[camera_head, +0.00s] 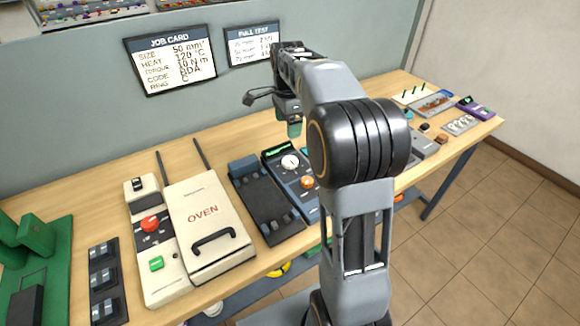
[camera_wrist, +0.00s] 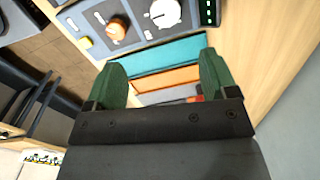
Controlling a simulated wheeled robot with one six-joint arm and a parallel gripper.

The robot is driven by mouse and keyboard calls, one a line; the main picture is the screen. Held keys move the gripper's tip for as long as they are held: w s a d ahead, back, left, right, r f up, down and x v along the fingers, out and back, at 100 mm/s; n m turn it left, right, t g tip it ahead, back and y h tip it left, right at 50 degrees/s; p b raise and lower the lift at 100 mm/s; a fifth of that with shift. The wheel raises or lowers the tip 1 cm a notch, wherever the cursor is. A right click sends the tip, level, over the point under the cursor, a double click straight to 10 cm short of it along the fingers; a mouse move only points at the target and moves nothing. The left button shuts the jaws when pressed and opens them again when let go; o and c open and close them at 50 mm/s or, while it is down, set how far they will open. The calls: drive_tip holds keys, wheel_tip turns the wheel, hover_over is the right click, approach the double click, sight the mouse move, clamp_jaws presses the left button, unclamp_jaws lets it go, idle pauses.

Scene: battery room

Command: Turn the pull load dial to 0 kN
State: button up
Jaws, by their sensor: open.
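A dark blue-grey panel (camera_head: 305,196) stands on the bench, with a lit green display (camera_head: 278,149), a white dial (camera_head: 290,161) and an orange knob (camera_head: 307,182). The white dial (camera_wrist: 165,12) and the orange knob (camera_wrist: 117,29) also show in the wrist view, near its top edge. The dial has a dark pointer mark; its scale is too small to read, and I cannot tell which control is the pull load dial. My gripper (camera_head: 294,128) is above the panel's far end. In the wrist view my gripper (camera_wrist: 162,64) has green fingertips wide apart, with nothing between them.
An oven (camera_head: 205,215) and a dark unit (camera_head: 263,200) stand left of the panel. Teal and orange strips (camera_wrist: 170,55) lie beside it. The job card (camera_head: 170,58) and pull test card (camera_head: 252,42) hang behind. Several small items lie at the bench's right end.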

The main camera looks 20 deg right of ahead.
sight(289, 160)
drive_tip(key=shift+m, duration=0.6)
drive_tip(key=f, duration=1)
drive_tip(key=w+d+f+b, duration=0.1)
drive_tip(key=f, duration=0.4)
drive_tip(key=shift+f, duration=0.1)
drive_tip(key=shift+w, duration=0.1)
drive_tip(key=c, duration=0.9)
